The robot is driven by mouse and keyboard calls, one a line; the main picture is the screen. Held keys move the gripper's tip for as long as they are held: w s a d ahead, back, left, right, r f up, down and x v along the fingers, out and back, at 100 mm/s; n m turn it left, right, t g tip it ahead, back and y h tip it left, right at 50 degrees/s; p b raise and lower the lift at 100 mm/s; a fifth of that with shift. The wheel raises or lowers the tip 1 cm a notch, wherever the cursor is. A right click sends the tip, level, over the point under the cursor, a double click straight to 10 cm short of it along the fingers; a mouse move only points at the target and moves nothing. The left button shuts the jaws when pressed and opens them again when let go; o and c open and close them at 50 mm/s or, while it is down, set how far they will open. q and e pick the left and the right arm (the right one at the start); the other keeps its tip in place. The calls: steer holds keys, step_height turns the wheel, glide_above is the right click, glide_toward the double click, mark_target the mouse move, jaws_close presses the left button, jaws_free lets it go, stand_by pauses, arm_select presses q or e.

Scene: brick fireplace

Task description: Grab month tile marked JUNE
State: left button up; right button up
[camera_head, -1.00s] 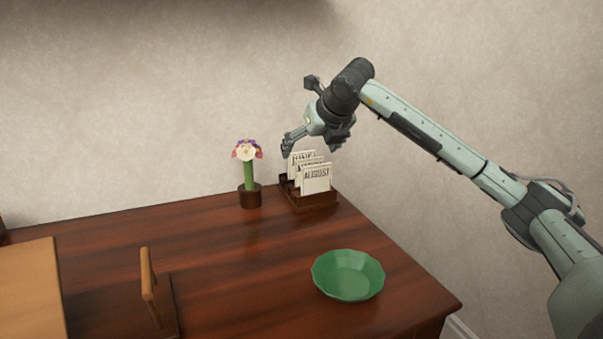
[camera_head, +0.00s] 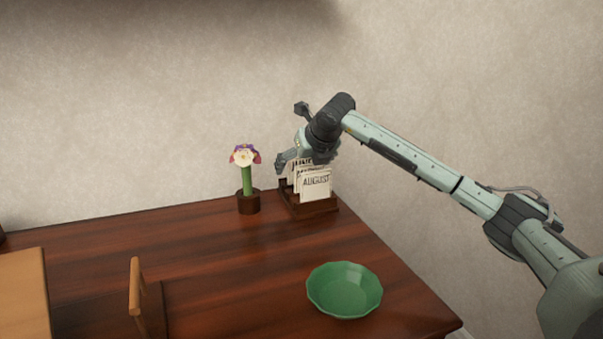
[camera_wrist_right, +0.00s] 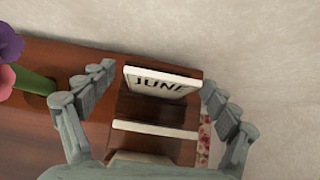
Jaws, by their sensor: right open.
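The white tile marked JUNE (camera_wrist_right: 160,86) stands at the back of a dark wooden holder (camera_head: 312,208). In the head view the JUNE tile (camera_head: 300,163) shows only in part behind other tiles and under my gripper. The AUGUST tile (camera_head: 316,184) stands at the front. My right gripper (camera_wrist_right: 155,80) is open, with one finger on each side of the JUNE tile in the wrist view. No contact with the tile is visible. In the head view the right gripper (camera_head: 298,160) is at the holder, its fingers partly hidden. My left gripper is not in view.
A flower in a brown pot (camera_head: 249,203) stands just left of the holder. A green bowl (camera_head: 344,290) sits nearer on the dark wooden table (camera_head: 230,260). A wooden-handled object (camera_head: 135,285) is at the front left. The wall (camera_head: 150,120) is close behind the holder.

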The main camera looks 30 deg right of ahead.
steer(key=shift+w+f, duration=0.15)
steer(key=c, duration=1.4)
